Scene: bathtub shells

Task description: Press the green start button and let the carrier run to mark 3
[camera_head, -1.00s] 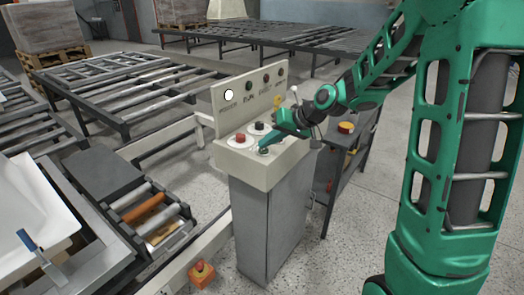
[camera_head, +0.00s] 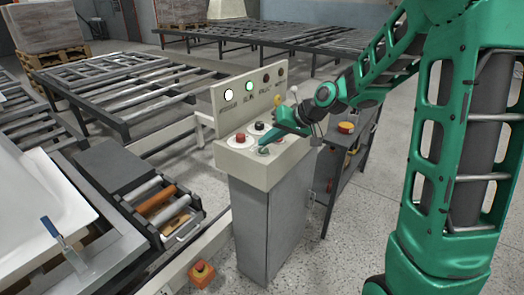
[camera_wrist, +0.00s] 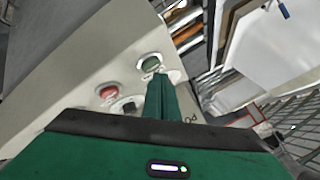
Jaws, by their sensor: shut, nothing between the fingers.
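My gripper (camera_head: 266,145) is shut and empty, with its fingertips just above the green start button (camera_head: 263,151) on the cream control console (camera_head: 243,172). In the wrist view the green button (camera_wrist: 150,63) lies beside the fingertips (camera_wrist: 159,76), with a small gap seeming to show. A green lamp (camera_head: 249,86) and a white lamp (camera_head: 229,95) are lit on the upright panel. The carrier appears to be the low grey frame at the left, bearing a white tub shell (camera_head: 40,205) with a blue-handled tool (camera_head: 50,228). I cannot make out mark 3.
A red button (camera_head: 240,137) and a black knob (camera_head: 259,126) sit near the fingertips on the console. An orange floor box with a red button (camera_head: 202,270) stands in front. A roller tray (camera_head: 165,212) and roller tables (camera_head: 120,90) lie left and behind.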

